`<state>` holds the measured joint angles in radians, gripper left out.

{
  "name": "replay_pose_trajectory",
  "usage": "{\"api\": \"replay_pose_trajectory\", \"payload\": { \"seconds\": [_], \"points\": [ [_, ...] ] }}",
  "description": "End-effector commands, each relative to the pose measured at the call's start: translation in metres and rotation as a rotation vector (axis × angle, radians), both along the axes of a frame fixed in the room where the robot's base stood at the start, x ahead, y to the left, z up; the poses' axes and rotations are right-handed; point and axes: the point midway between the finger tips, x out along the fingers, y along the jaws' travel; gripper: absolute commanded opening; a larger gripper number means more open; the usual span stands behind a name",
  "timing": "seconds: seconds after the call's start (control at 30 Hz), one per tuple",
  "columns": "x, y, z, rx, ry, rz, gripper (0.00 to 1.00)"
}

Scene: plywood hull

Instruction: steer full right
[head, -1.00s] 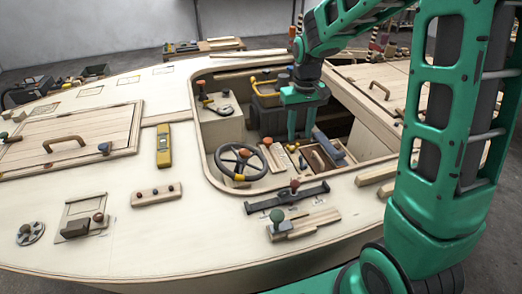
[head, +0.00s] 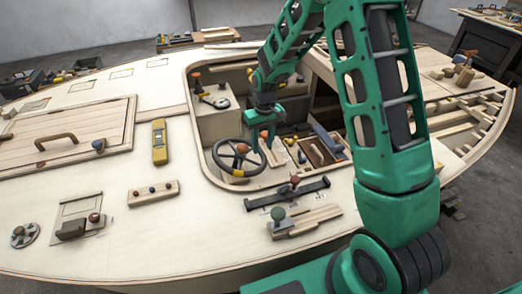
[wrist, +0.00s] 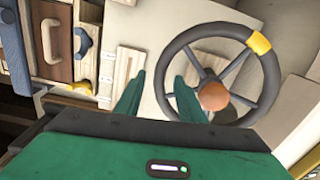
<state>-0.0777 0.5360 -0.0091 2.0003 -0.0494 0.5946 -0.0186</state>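The steering wheel (head: 219,152) is dark grey, with a yellow mark (head: 238,173) on its rim and an orange-brown knob (head: 243,148). In the head view the mark is at the near side of the rim. The wheel also fills the right of the wrist view (wrist: 272,80), with the knob (wrist: 213,96) and mark (wrist: 259,43) clear. My gripper (head: 263,139) is just right of the wheel. In the wrist view its two green fingers (wrist: 157,80) are apart with nothing held. The right finger overlaps the wheel's rim in the picture; I cannot tell whether they touch.
The wheel sits in a cockpit cutout with a raised edge. Right of it are pale wood blocks (head: 272,152) and a compartmented wooden box (head: 318,158). A lever on a round plate (head: 215,100) stands behind. A black bar with a knob (head: 288,192) lies on the near deck.

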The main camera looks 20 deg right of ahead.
Motion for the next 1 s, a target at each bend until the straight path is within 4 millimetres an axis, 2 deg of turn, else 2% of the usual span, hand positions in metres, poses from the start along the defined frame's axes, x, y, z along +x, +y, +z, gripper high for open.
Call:
{"api": "replay_pose_trajectory", "payload": {
  "seconds": [0.2, 0.57, 0.6, 0.73, 1.0],
  "points": [
    [0.0, 0.001, -0.023, 0.0, 0.001, 0.0, 0.36],
    [0.0, 0.001, -0.028, 0.0, -0.001, 0.0, 0.36],
    [0.0, 0.001, -0.028, 0.0, -0.001, 0.0, 0.33],
    [0.0, 0.001, -0.028, 0.0, -0.001, 0.0, 0.02],
    [0.001, -0.002, -0.028, 0.0, 0.001, -0.008, 0.0]
  ]
}}
